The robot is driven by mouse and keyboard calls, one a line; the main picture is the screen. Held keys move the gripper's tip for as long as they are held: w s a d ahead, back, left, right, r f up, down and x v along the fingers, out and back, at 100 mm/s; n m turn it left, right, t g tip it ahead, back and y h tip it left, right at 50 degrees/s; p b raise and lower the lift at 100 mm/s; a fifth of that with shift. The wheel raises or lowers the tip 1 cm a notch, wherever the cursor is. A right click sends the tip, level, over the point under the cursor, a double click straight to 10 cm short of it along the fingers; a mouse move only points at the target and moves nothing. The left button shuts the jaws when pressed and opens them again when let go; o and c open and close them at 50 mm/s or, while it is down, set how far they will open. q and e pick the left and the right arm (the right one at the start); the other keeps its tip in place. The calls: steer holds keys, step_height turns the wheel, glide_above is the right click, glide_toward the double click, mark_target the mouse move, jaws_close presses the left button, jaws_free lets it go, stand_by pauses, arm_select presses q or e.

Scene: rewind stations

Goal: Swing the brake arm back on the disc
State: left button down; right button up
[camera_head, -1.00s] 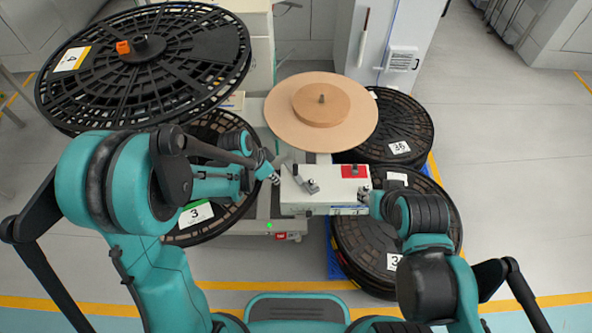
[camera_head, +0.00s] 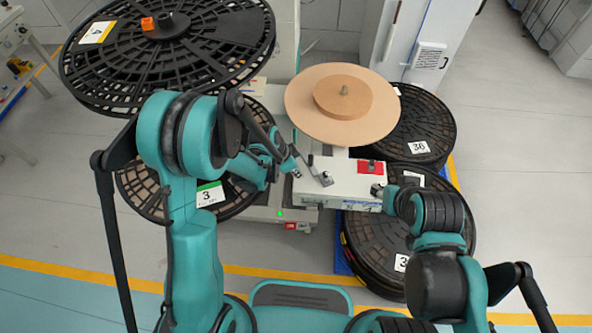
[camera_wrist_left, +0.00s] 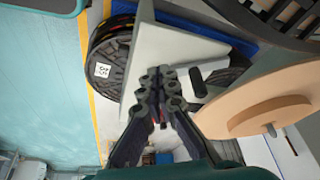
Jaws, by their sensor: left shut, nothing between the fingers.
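The tan disc (camera_head: 374,121) lies flat behind a white box (camera_head: 352,186), with a smaller tan core (camera_head: 343,97) and a spindle on top. The brake arm (camera_head: 320,174) is a small grey lever on the left part of the box, apart from the disc. My left gripper (camera_head: 295,173) is shut and empty at the box's left edge, just left of the brake arm. In the left wrist view its closed fingers (camera_wrist_left: 165,82) point towards the white surface, with the disc (camera_wrist_left: 245,100) on the right. My right gripper (camera_head: 379,190) is at the box's right end; its fingers are too small to read.
A big black reel (camera_head: 225,50) with an orange piece stands at the back left. Black reels labelled 3 (camera_head: 150,194) and 36 (camera_head: 428,125) lie either side of the station. A red patch (camera_head: 371,167) marks the box top. Open floor lies at the right.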

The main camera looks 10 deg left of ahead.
mark_target(318, 177)
arm_select(q)
steer(key=b+x, duration=0.1)
steer(key=x, duration=0.4)
steer(key=shift+w+d+f+b, duration=0.15)
steer(key=shift+d+f+b, duration=0.15)
steer(key=shift+b, duration=0.1)
steer(key=shift+w+d+r, duration=0.2)
steer(key=shift+w+d, duration=0.4)
steer(key=shift+d, duration=0.35)
steer(key=shift+w+d+r+b, duration=0.1)
steer(key=shift+w+d+b, duration=0.2)
steer(key=shift+d, duration=0.15)
arm_select(e)
step_height(318, 177, down, 3)
steer(key=shift+r, duration=0.1)
arm_select(q)
steer(key=shift+d, duration=0.15)
arm_select(e)
steer(key=shift+a, duration=0.1)
arm_select(q)
steer(key=shift+d, duration=0.15)
steer(key=shift+n, duration=0.3)
arm_select(e)
steer(key=shift+s+a, duration=0.2)
steer(key=shift+s, duration=0.05)
